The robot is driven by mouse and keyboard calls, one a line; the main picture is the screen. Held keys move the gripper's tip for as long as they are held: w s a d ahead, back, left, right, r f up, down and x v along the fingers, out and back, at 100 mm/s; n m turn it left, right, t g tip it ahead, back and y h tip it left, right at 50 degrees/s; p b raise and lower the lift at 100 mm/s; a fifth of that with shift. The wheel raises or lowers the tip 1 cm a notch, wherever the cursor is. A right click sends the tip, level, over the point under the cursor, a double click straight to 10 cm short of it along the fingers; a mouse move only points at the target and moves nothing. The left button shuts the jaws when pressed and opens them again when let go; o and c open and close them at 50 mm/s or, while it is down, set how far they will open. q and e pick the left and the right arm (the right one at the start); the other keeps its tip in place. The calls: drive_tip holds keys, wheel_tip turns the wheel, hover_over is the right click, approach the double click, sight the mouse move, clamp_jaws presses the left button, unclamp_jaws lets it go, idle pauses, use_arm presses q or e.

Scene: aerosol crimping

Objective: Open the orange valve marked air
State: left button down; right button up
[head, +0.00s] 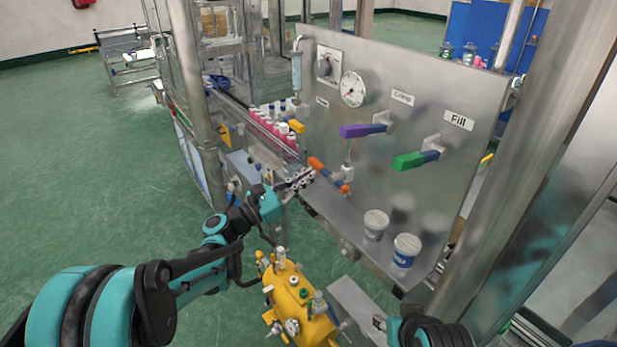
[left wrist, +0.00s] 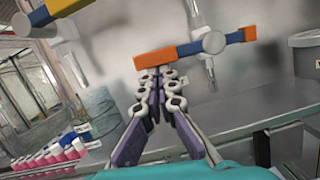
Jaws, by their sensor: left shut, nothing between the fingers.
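The orange valve handle (head: 317,164) with a blue middle part sits low on the left of the steel panel, below the purple handle. In the left wrist view the orange handle (left wrist: 156,57) lies roughly crosswise, tilted, with a smaller orange piece at its right end. My left gripper (head: 308,174) is at the handle's front lower side. In the left wrist view its fingertips (left wrist: 158,72) are together just below the orange end, with nothing between them; I cannot tell whether they touch it. No air label is readable. My right gripper is not visible; only part of that arm shows.
The panel carries a purple handle (head: 356,131), a green handle (head: 408,161) and a gauge (head: 352,89). Two white tubs (head: 375,226) stand on the ledge. Pink bottles (head: 272,127) line up at the left. A yellow tank (head: 296,308) stands below.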

use_arm(q)
wheel_tip(320, 180, up, 2)
drive_tip(key=m, duration=0.3)
drive_tip(key=m+g+p, duration=0.1)
drive_tip(key=shift+w+a+r+m+h, duration=0.1)
drive_tip(key=shift+w+r+m+h, duration=0.05)
drive_tip(key=shift+r+m+h, duration=0.15)
drive_tip(key=s+d+r+m+g+p, duration=0.1)
drive_tip(key=r+m+g+p, duration=0.1)
drive_tip(key=m, duration=0.4)
drive_tip(key=s+d+r+m+g+y+p, duration=0.1)
drive_tip(key=s+r+m+p, duration=0.1)
drive_tip(key=m, duration=0.5)
drive_tip(key=shift+s+d+r+g+p, duration=0.25)
drive_tip(key=shift+r+g+p, duration=0.25)
drive_tip(key=shift+r, duration=0.45)
drive_tip(key=v, duration=1.2)
drive_tip(key=shift+s+d+f, duration=0.1)
drive_tip(key=shift+d+f, duration=0.05)
